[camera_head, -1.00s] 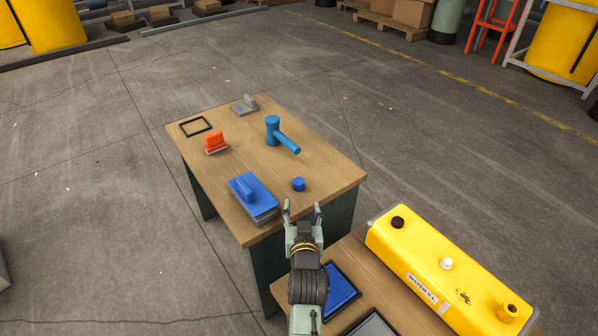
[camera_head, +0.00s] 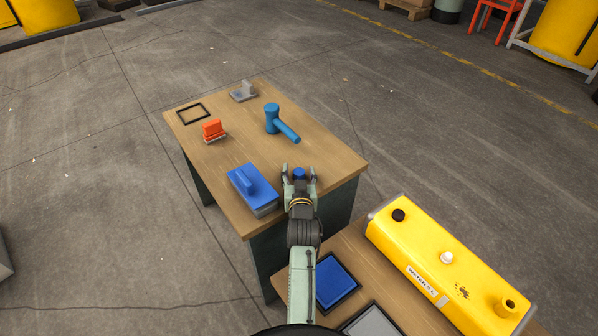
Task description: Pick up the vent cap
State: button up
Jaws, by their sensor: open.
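A small round blue cap (camera_head: 299,173), which I take to be the vent cap, sits on the wooden table (camera_head: 330,155) near its front right. My gripper (camera_head: 299,174) is open, with one finger on each side of the cap in the picture. I cannot tell whether the fingers touch it or how high they are above the table. The cap's near side is partly hidden by my gripper.
A blue-handled block (camera_head: 252,190) lies close left of my gripper. A blue mallet-like tool (camera_head: 280,122), an orange brush (camera_head: 213,131), a grey piece (camera_head: 243,91) and a black frame (camera_head: 193,113) lie farther back. A yellow tank (camera_head: 440,260) stands at right.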

jog(key=shift+w+f, duration=0.15)
jog(key=shift+w, duration=0.45)
jog(key=shift+c, duration=0.6)
jog(key=c, duration=0.9)
